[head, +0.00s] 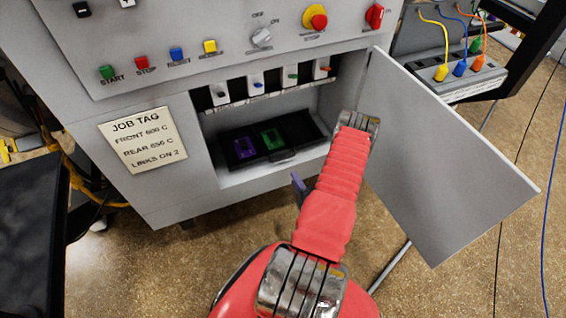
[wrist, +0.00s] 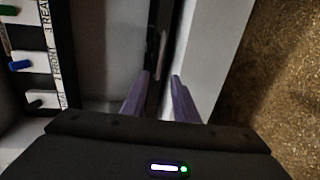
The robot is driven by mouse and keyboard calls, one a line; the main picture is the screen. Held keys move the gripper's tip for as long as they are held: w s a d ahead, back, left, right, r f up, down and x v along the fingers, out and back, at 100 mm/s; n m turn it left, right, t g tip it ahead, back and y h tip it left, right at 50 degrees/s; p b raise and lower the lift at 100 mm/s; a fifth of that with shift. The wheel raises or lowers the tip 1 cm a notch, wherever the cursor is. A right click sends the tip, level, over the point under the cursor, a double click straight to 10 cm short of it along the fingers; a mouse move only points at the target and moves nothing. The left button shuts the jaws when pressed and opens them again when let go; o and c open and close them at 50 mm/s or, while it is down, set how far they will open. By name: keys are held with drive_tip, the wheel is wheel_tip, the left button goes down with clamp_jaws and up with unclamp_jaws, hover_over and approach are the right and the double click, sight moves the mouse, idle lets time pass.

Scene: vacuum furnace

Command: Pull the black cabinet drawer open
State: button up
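The black drawer (head: 306,136) lies low inside the open cabinet compartment, with a handle (head: 283,160) on its front edge. A purple item (head: 245,147) and a green item (head: 272,138) sit in it. In the wrist view the drawer's black front edge (wrist: 153,45) and a pale bar run ahead of my gripper (wrist: 160,76). Its two purple fingers are apart, one on either side of the line of that edge. I cannot tell whether they touch it. In the head view only one purple finger (head: 298,186) shows in front of the drawer; my red arm hides the rest.
A grey door (head: 450,165) stands open to the right, close to my arm. Several small levers (head: 257,85) line the compartment top; labelled ones show at left in the wrist view. A job tag (head: 143,140) is on the cabinet front. Floor (head: 230,235) before the cabinet looks clear.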

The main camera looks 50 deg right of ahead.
drive_tip(key=x, duration=1.4)
drive_tip(key=shift+c, duration=0.4)
drive_tip(key=shift+s, duration=0.1)
clamp_jaws()
